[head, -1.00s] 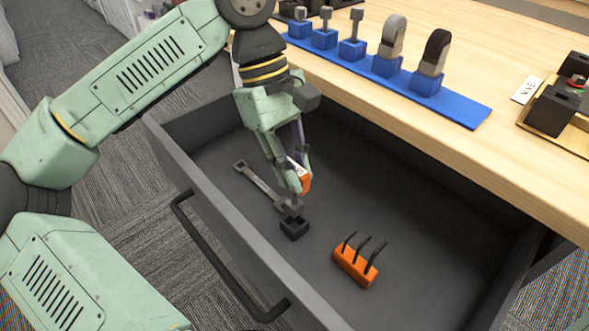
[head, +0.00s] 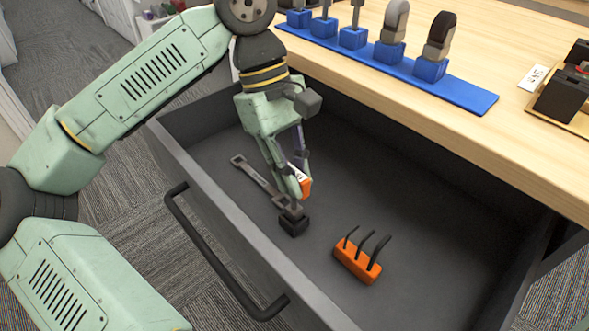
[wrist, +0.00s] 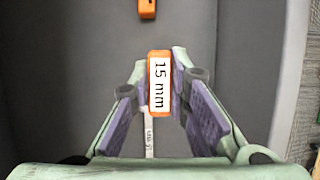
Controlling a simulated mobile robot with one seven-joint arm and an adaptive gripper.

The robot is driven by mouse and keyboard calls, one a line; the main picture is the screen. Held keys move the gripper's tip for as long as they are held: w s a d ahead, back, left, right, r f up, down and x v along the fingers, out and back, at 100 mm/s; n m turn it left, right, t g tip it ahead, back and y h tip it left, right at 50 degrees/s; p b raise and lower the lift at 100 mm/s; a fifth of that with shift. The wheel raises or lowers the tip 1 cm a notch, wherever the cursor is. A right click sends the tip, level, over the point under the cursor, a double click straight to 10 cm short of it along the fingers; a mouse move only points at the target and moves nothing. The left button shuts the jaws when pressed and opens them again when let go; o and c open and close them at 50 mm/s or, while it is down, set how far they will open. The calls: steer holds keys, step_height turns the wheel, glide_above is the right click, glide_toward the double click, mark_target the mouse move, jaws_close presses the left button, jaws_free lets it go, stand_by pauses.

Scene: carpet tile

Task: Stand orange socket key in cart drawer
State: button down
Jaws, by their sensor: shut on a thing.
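My gripper (head: 297,184) is shut on the orange socket key (head: 306,188), whose orange head with a white label shows between the fingers. In the wrist view the key (wrist: 159,84) reads "15 mm" between the two finger pads. Its grey lower end points down at the small black square holder (head: 293,226) on the drawer floor. The lower end meets the holder's top and seems to be in its opening; how deep I cannot tell. The grey cart drawer (head: 420,240) is pulled open below my gripper.
A grey spanner (head: 256,177) lies in the drawer, left of the holder. An orange block with several black hex keys (head: 357,261) stands to the right. The wooden top (head: 500,140) carries a blue rack (head: 465,99) of tools. The drawer's right side is clear.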

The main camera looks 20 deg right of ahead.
steer(key=shift+f+b, duration=1.2)
steer(key=shift+f, duration=0.25)
steer(key=c, duration=1.4)
jaws_free()
steer(key=shift+c, duration=0.2)
